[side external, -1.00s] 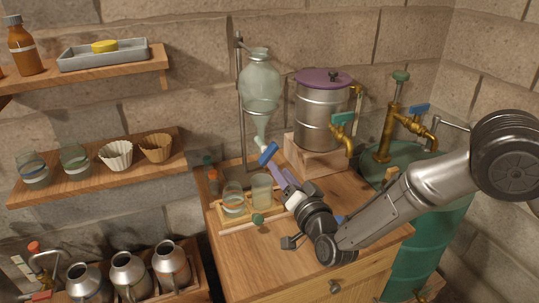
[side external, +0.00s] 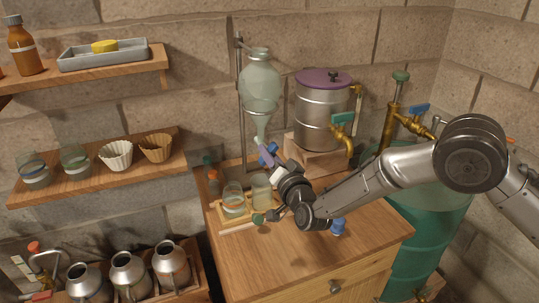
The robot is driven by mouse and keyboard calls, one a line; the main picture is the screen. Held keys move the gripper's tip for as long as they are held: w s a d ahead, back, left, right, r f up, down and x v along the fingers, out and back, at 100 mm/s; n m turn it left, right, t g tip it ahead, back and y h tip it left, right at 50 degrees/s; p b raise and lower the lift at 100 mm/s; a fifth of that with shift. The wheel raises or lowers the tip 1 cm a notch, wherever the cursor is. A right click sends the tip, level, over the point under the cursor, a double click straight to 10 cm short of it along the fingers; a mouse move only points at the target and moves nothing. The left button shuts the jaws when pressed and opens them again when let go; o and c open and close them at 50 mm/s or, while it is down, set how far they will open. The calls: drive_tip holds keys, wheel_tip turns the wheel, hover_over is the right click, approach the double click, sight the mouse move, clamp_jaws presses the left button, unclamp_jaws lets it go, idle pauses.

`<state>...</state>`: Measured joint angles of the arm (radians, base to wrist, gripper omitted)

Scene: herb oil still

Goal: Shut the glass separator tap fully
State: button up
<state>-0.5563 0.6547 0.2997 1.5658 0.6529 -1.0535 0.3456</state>
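The glass separator (side external: 260,85) is a pale green bulb on a metal stand against the stone wall. Its narrow stem runs down to a tap with a blue handle (side external: 273,147). The handle slants and is partly hidden by my gripper (side external: 264,152). My gripper's purple fingers reach up from the lower right and overlap the handle in the side external view. The gap between the fingers is not clear, so I cannot tell whether they grip the handle.
Two glass jars, one of them this jar (side external: 233,199), stand in a wooden rack just below left of my gripper. A steel pot still (side external: 321,115) with a brass tap stands on the right. A blue object (side external: 338,227) sits on the bare wooden counter (side external: 275,262).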

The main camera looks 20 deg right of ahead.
clamp_jaws()
drive_tip(key=shift+m, duration=0.3)
drive_tip(key=m, duration=0.9)
drive_tip(key=shift+m, duration=0.3)
drive_tip(key=shift+f, duration=0.1)
idle(0.4)
drive_tip(key=shift+o, duration=2)
unclamp_jaws()
